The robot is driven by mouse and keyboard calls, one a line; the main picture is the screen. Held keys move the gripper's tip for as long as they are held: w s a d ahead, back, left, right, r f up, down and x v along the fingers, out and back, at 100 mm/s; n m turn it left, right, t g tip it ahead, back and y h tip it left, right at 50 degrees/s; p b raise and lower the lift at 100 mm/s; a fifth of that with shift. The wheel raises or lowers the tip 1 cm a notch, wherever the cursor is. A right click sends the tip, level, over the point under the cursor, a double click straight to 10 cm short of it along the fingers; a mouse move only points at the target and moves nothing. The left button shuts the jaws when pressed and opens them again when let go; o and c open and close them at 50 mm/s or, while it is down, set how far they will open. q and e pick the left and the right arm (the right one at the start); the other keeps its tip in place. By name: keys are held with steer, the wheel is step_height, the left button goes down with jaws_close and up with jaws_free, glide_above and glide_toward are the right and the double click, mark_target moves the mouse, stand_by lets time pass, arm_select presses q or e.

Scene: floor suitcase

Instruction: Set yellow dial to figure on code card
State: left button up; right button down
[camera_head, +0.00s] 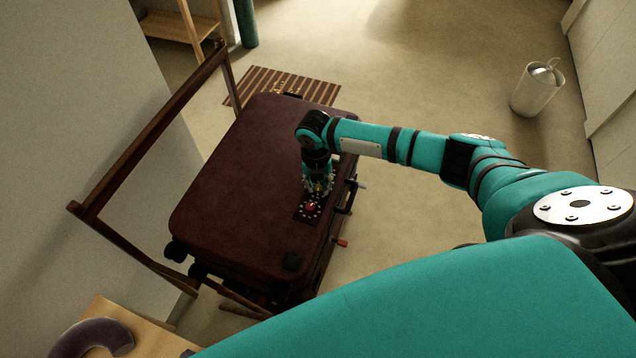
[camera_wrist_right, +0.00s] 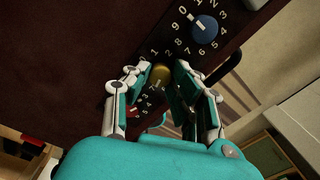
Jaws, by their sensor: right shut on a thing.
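The maroon suitcase (camera_head: 240,190) lies flat, with a dark lock panel (camera_wrist_right: 228,16) at its right edge. In the right wrist view the yellow dial (camera_wrist_right: 161,73) sits on this panel, ringed by white figures that my fingers partly cover. My right gripper (camera_wrist_right: 159,78) has its two fingers on either side of the yellow dial, shut on it. In the head view my right gripper (camera_head: 319,186) points down at the panel and hides most of the yellow dial. I cannot make out which figure the dial points to. I cannot identify the code card. My left gripper is out of view.
A blue dial (camera_wrist_right: 205,29) and a red dial (camera_head: 311,206) flank the yellow one. A dark handle (camera_head: 348,195) stands on the suitcase's right side. A wooden rack (camera_head: 150,130) is at the left, and a white bin (camera_head: 537,90) stands on open floor at the right.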

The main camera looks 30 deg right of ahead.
mark_target(316, 188)
steer(key=shift+n, duration=0.4)
steer(key=c, duration=1.1)
jaws_free()
steer(key=shift+r, duration=0.1)
steer(key=r, duration=1.1)
steer(key=shift+a+r, duration=0.2)
steer(key=shift+r, duration=0.2)
